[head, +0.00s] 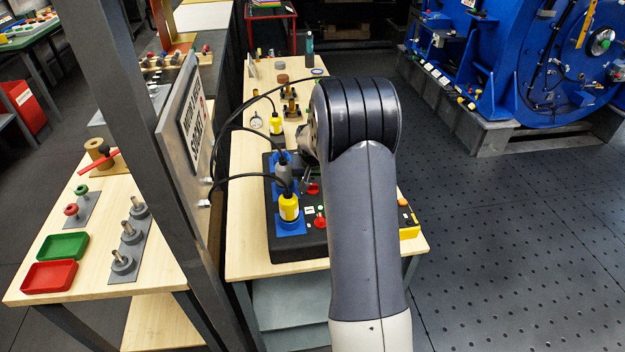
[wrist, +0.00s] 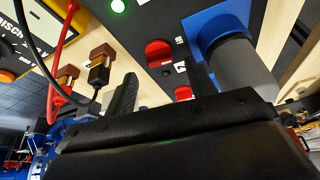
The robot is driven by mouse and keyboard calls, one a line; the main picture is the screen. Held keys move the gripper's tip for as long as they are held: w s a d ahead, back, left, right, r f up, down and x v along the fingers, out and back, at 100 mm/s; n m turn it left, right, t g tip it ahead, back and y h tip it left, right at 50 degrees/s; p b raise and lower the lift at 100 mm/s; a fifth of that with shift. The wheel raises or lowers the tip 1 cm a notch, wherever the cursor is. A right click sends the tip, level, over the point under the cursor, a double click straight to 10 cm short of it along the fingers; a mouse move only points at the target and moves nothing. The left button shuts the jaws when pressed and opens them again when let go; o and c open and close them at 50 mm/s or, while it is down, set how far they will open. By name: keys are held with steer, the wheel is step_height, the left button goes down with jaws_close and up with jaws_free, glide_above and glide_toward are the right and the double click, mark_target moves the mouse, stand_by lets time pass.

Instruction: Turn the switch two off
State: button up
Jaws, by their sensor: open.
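The black switch box (head: 285,243) stands on the wooden bench in the head view. Two red rotary switches show on it there, an upper one (head: 313,189) and a lower one (head: 320,222). In the wrist view, one red switch (wrist: 158,53) lies just beyond my fingers, with a small label beside it. Another red piece (wrist: 183,93) shows lower down, partly hidden. The labels are too small to tell which is switch two. My gripper (wrist: 162,84) is open and empty, its fingers apart near the switches; contact cannot be judged. My arm hides much of the box in the head view.
A yellow plug (head: 289,207) and a grey plug (head: 283,175) with black cables stand in blue sockets left of the switches. In the wrist view a grey plug (wrist: 245,70) is close to my right finger, and brown-topped connectors (wrist: 102,62) are at the left.

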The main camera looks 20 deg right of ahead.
mark_target(313, 184)
steer(key=shift+p+x, duration=0.3)
steer(key=shift+x, duration=1.3)
steer(key=shift+c, duration=0.2)
steer(key=c, duration=0.9)
steer(key=shift+c, duration=0.2)
steer(key=shift+n+b, duration=0.3)
steer(key=shift+b, duration=0.1)
steer(key=shift+n+b, duration=0.6)
steer(key=shift+b, duration=0.1)
steer(key=shift+y, duration=0.3)
steer(key=o, duration=1)
